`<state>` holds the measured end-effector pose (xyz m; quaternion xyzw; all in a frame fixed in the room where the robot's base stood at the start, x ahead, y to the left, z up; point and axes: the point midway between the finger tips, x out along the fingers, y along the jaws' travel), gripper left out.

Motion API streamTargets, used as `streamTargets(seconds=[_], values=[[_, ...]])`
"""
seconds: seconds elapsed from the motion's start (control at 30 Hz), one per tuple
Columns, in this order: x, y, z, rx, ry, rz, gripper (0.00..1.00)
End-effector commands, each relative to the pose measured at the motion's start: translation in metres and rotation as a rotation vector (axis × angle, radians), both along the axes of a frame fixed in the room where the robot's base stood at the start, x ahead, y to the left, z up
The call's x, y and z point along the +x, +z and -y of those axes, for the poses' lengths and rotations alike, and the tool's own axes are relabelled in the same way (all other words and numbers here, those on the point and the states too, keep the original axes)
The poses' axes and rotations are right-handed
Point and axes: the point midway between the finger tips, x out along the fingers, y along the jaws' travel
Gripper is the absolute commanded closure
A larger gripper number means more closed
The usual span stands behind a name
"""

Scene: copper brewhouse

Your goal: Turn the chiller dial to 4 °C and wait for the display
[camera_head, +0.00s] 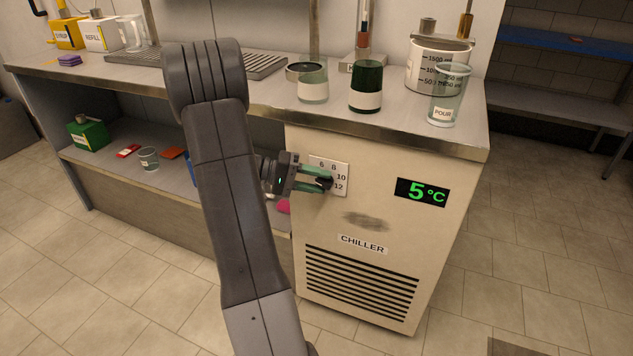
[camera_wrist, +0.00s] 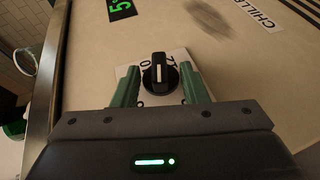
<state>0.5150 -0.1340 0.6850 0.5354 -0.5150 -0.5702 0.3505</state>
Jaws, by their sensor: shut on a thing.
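The chiller dial (camera_wrist: 158,75) is a black round knob with a white line, on a white plate (camera_head: 329,168) marked with numbers including 6, 8, 10 and 12. In the wrist view the white line runs up and down the picture. My gripper (camera_head: 322,181) has its green fingers on either side of the dial and is shut on it. In the head view the fingers partly hide the dial and plate. The display (camera_head: 422,192) shows 5 °C in green on the chiller front (camera_head: 320,225). It also shows, cut off, in the wrist view (camera_wrist: 122,8).
An open shelf (camera_head: 130,175) with small items lies left. The floor before the chiller is clear.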

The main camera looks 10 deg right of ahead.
Motion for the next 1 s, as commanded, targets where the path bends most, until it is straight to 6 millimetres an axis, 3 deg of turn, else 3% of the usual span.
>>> streamTargets(seconds=[0.47, 0.5, 0.6, 0.87, 1.0], values=[[0.000, -0.001, 0.000, -0.010, 0.001, -0.008, 0.83], [0.000, -0.001, 0.000, -0.010, 0.001, -0.008, 0.55], [0.000, -0.001, 0.000, -0.010, 0.000, -0.008, 0.40], [0.000, 0.000, -0.001, -0.010, 0.000, -0.007, 0.40], [0.002, 0.003, -0.011, -0.009, 0.002, -0.007, 0.40]])
